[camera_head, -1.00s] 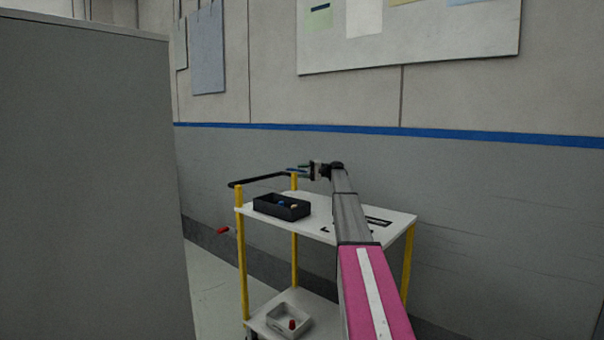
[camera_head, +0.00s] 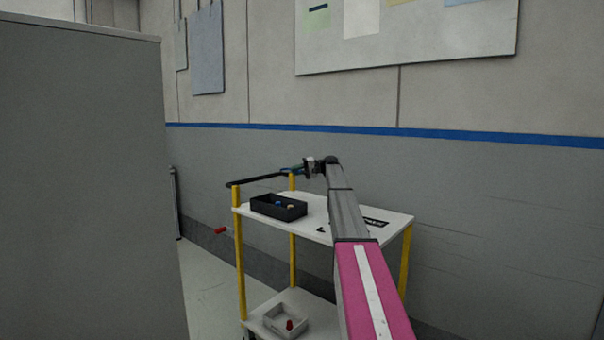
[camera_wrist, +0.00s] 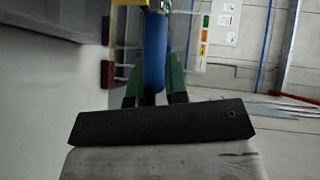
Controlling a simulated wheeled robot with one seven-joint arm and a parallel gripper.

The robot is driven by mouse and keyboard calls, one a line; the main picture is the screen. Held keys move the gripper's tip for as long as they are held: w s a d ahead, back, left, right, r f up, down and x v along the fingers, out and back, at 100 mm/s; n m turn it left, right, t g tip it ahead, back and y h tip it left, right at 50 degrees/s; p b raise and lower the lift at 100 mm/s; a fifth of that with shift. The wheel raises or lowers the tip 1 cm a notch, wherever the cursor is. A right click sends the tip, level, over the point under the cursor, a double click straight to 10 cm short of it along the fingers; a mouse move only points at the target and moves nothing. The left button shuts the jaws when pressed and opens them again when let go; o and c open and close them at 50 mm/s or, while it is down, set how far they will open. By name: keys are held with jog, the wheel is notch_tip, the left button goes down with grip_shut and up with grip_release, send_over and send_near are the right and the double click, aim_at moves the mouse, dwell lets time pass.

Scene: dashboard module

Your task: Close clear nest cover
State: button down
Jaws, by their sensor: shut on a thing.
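My gripper (camera_head: 293,169) is above the far side of the cart, near its black handle rail. In the wrist view its two green fingers (camera_wrist: 154,84) are shut on a blue rounded bar (camera_wrist: 154,50), which stands upright in that picture. I cannot tell whether the blue bar belongs to the clear nest cover. No clear cover can be made out for certain in either view. A faint see-through edge shows around the bar in the wrist view, too unclear to name.
A white-topped cart (camera_head: 310,224) with yellow posts stands under my arm. It carries a black bin (camera_head: 278,212) with small parts. A pale bin (camera_head: 271,322) sits on the lower shelf. A large grey cabinet (camera_head: 85,180) blocks the left. Floor between cabinet and cart is open.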

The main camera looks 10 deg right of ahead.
aim_at(284, 173)
jog(key=s+a+f+n+t+h, duration=0.4)
jog(key=s+a+f+n+h, duration=0.3)
jog(key=a+h, duration=0.4)
jog(key=shift+s+a+f+n+t, duration=0.4)
jog(key=shift+s+a+f, duration=0.15)
jog(key=shift+s+a, duration=0.75)
jog(key=shift+s+d+f, duration=0.1)
jog(key=shift+s, duration=0.05)
jog(key=c, duration=1.1)
grip_release()
jog(key=v, duration=1)
jog(key=shift+s+r, duration=0.25)
jog(key=shift+r, duration=0.1)
